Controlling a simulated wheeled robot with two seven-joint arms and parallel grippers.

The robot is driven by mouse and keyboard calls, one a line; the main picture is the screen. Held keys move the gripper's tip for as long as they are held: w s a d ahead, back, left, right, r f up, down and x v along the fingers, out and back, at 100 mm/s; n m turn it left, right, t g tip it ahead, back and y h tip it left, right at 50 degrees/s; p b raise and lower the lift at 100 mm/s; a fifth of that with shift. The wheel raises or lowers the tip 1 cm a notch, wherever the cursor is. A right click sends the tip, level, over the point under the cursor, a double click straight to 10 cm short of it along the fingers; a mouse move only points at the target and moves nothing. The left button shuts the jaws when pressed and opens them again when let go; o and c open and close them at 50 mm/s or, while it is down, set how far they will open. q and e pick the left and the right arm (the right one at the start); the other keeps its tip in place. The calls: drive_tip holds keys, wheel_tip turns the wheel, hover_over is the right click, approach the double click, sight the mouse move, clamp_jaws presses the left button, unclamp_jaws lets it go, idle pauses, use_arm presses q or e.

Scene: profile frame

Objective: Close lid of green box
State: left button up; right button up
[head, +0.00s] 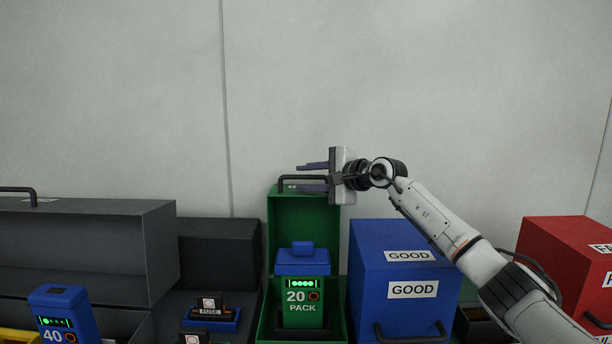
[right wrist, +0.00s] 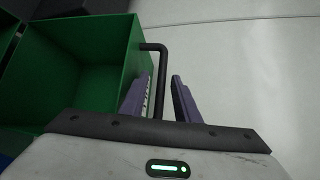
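The green box (head: 262,328) stands at the centre of the head view, its green lid (head: 304,228) raised upright at the back. A black handle (head: 303,178) is at the lid's upper edge. A green 20 PACK battery (head: 303,312) with a blue top sits in the box. My right gripper (head: 299,177) is at the handle, with purple fingers apart. In the right wrist view, the handle (right wrist: 160,85) runs between the open fingers (right wrist: 161,77), and the green lid (right wrist: 85,65) is at the left. Whether a finger touches the handle cannot be told. My left gripper is not in view.
A blue GOOD box (head: 400,265) stands right of the green box, and a red box (head: 560,255) farther right. Grey boxes (head: 160,245) and a blue 40 battery (head: 60,310) are at the left. A pale wall (head: 420,80) is behind; the space above the boxes is clear.

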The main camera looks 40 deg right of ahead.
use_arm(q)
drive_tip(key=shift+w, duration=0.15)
use_arm(e)
drive_tip(key=shift+w, duration=0.1)
clamp_jaws()
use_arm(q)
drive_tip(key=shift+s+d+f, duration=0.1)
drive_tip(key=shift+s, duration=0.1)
use_arm(e)
drive_tip(key=shift+f, duration=0.1)
